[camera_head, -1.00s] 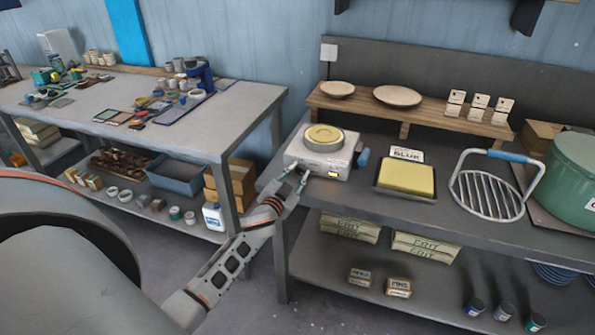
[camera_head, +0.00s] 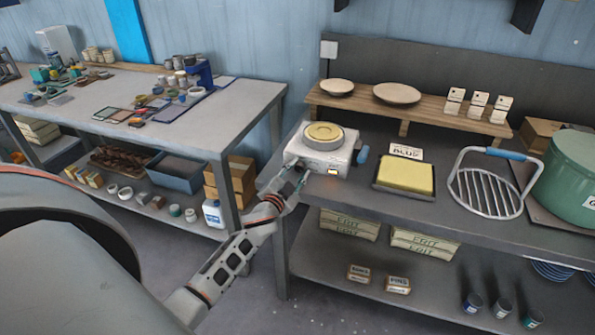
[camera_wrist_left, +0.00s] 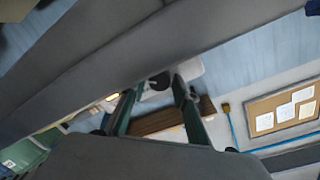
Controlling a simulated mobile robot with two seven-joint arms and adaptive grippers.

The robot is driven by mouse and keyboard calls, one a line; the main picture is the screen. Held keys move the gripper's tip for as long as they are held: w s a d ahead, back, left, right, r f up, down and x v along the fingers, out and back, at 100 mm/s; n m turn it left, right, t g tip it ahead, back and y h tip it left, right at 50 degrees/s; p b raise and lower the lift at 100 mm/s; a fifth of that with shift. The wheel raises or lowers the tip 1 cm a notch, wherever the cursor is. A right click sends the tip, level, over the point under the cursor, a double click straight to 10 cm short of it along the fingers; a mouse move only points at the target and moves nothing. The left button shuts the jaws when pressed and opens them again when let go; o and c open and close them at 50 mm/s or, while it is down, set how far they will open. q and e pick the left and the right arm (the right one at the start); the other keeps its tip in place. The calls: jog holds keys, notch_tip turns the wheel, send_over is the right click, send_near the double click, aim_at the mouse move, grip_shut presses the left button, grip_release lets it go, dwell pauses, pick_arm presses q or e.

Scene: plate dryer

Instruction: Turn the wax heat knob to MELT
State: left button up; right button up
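The wax heater (camera_head: 318,162) is a white box with a round pan of yellow wax (camera_head: 323,134) on top, at the left end of the right-hand bench. A small lit orange-yellow patch shows on its front. My left gripper (camera_head: 295,172) is at the heater's front left corner, its fingers apart. In the left wrist view, a dark round knob (camera_wrist_left: 160,80) on the white heater lies between the fingertips of my left gripper (camera_wrist_left: 158,84). I cannot tell whether either finger touches it. The knob's marks and setting cannot be read. My right gripper is not in view.
A blue-handled part (camera_head: 362,154) is at the heater's right side. Right of it are a tray with a yellow block (camera_head: 405,177), a wire rack (camera_head: 487,190) and a green pot (camera_head: 570,178). A wooden shelf (camera_head: 420,112) with dishes stands behind. Another bench (camera_head: 150,130) is at left.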

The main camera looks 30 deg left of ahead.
pick_arm(q)
jog(key=shift+o, duration=0.2)
jog(key=shift+s, duration=0.15)
jog(key=shift+s+d+f, duration=0.1)
jog(key=shift+s, duration=0.25)
jog(key=v, duration=0.7)
jog(key=s+d+f+g+h, duration=0.3)
jog(key=s+d+f, duration=0.6)
jog(key=s, duration=0.3)
jog(key=s+d+f+n+g+h, duration=0.1)
jog(key=s+d+f+g+h, duration=0.2)
jog(key=s+d+f, duration=0.6)
jog(key=s+d, duration=0.3)
jog(key=s, duration=0.1)
jog(key=shift+s+d, duration=0.2)
jog(key=shift+s, duration=0.1)
